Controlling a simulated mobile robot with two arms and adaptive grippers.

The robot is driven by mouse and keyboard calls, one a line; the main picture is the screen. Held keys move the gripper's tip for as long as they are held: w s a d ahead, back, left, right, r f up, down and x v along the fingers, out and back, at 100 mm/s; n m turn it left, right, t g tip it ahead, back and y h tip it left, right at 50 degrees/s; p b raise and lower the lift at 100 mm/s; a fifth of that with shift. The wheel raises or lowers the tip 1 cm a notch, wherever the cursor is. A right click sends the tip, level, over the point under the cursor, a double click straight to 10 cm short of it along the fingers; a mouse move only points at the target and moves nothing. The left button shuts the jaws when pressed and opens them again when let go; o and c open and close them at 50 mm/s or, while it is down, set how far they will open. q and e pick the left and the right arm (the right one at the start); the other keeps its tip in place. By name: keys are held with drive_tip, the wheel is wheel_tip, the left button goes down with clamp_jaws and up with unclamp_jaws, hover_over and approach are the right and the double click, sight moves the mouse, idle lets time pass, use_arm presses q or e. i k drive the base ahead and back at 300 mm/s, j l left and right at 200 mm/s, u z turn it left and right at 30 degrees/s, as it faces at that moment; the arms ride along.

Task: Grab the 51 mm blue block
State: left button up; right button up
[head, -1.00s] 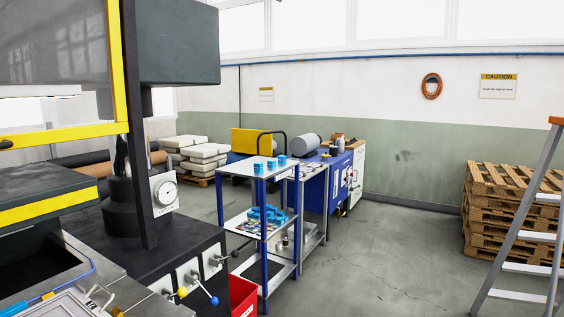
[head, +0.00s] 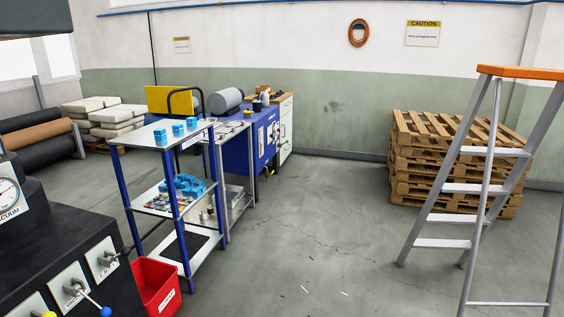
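A blue-framed shelf cart (head: 172,222) stands left of the middle in the head view. Three small blue blocks stand apart in a row on its top shelf: a left one (head: 160,137), a middle one (head: 178,130) and a right one (head: 191,123). Several more blue blocks (head: 182,186) lie grouped on the middle shelf among small coloured items. The blocks are too small here to tell which is 51 mm. Neither of my grippers shows in the view.
A red bin (head: 156,287) stands on the floor by the cart. A black machine with levers (head: 65,262) fills the lower left. A stepladder (head: 470,188) and stacked pallets (head: 455,165) are at the right. The floor between (head: 310,240) is mostly clear.

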sight(192, 122)
drive_tip(key=i+z, duration=0.4)
drive_tip(key=i, duration=1.8)
drive_tip(key=i+l+u, duration=0.2)
drive_tip(key=i, duration=0.25)
drive_tip(key=i+u, duration=0.15)
drive_tip(key=i, duration=0.35)
drive_tip(key=i+l+u, duration=0.2)
drive_tip(key=i, duration=0.25)
drive_tip(key=i+l+u, duration=0.15)
drive_tip(key=i+l, duration=0.2)
drive_tip(key=i+j, duration=0.05)
drive_tip(key=i, duration=0.05)
